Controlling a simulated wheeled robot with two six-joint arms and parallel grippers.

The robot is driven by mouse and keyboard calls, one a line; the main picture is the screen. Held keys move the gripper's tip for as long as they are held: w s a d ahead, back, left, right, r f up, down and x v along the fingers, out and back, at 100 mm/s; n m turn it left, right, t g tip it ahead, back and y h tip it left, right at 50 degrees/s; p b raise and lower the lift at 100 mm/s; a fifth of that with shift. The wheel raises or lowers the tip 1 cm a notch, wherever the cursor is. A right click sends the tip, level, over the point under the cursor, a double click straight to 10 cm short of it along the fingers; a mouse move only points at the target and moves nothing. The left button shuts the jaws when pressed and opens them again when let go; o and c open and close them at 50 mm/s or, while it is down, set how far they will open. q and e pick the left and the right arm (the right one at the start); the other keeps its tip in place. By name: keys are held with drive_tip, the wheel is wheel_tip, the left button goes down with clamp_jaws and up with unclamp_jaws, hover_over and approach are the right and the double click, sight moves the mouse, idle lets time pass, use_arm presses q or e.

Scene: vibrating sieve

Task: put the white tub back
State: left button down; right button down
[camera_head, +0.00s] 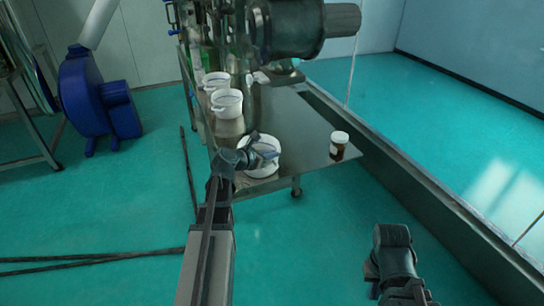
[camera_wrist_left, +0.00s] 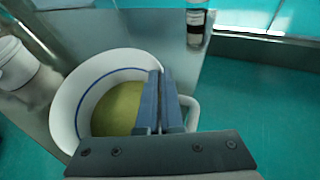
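A white tub (camera_head: 262,171) with a yellow-green content stands or hangs at the front end of the metal table; I cannot tell whether its base touches the table. In the left wrist view the tub (camera_wrist_left: 68,112) shows a blue line around its inner wall and a handle on its right side. My left gripper (camera_head: 268,154) is at the tub's rim. In the left wrist view its fingers (camera_wrist_left: 161,75) are close together, with the rim by the handle between them. Of my right arm only dark links show at the lower right; its fingers are not seen.
Two other white tubs, one nearer (camera_head: 227,104) and one farther (camera_head: 216,80), stand along the table's left side. A brown jar with a white lid (camera_head: 339,145) stands near the table's right corner. The table (camera_head: 300,130) is bare between. A dark machine (camera_head: 290,28) overhangs the back.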

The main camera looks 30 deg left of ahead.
use_arm(q)
drive_tip(key=shift+f, duration=0.15)
drive_tip(key=c, duration=1)
unclamp_jaws()
drive_tip(key=shift+c, duration=0.2)
drive_tip(key=shift+s+r, duration=0.15)
drive_tip(key=shift+r, duration=0.15)
drive_tip(key=p+v, duration=0.5)
drive_tip(key=v, duration=0.6)
drive_tip(key=shift+s, duration=0.4)
drive_tip(key=shift+a, duration=0.1)
